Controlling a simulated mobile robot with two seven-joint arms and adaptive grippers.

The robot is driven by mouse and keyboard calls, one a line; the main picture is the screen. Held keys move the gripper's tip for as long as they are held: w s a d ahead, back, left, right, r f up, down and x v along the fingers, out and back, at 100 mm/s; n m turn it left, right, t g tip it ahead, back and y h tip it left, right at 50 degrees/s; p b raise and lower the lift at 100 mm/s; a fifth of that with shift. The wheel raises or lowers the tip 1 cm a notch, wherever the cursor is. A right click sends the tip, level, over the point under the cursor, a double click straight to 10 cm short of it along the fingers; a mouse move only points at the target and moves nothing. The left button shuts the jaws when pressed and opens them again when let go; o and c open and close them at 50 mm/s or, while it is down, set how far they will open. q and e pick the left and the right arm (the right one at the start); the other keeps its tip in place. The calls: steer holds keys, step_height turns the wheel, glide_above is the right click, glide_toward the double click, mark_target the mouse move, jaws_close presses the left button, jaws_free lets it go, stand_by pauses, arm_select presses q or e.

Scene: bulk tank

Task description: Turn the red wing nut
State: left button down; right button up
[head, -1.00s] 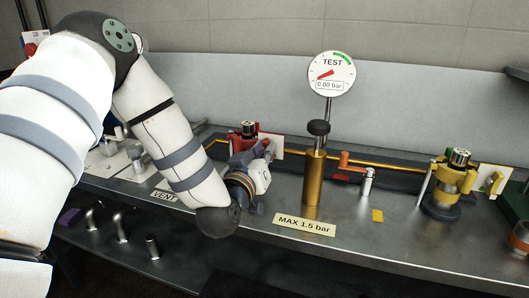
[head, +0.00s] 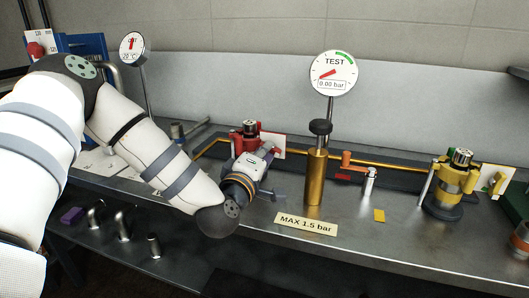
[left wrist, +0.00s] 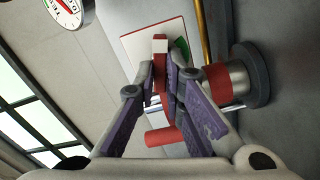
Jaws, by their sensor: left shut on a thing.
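The red wing nut (left wrist: 160,49) shows in the left wrist view as a red bar between my fingers, in front of a white plate (left wrist: 128,42) with a green mark. My left gripper (left wrist: 168,66) is shut on it. In the head view my left gripper (head: 267,150) is at the red fitting (head: 245,131), just in front of the white plate (head: 277,142). The gripper hides the wing nut there. My right gripper is in neither view.
A brass cylinder with a black knob (head: 315,178) and the TEST gauge (head: 333,73), reading 0.00 bar, stand to the right. An orange-handled valve (head: 352,161) and yellow fitting (head: 452,180) are farther right.

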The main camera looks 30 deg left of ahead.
arm_select(q)
steer(key=shift+n, duration=1.6)
steer(key=c, duration=1.7)
jaws_free()
steer(key=shift+w, duration=0.1)
steer(key=shift+f, duration=0.1)
steer(key=v, duration=0.7)
steer(key=shift+s+d, duration=0.1)
steer(key=shift+s, duration=0.15)
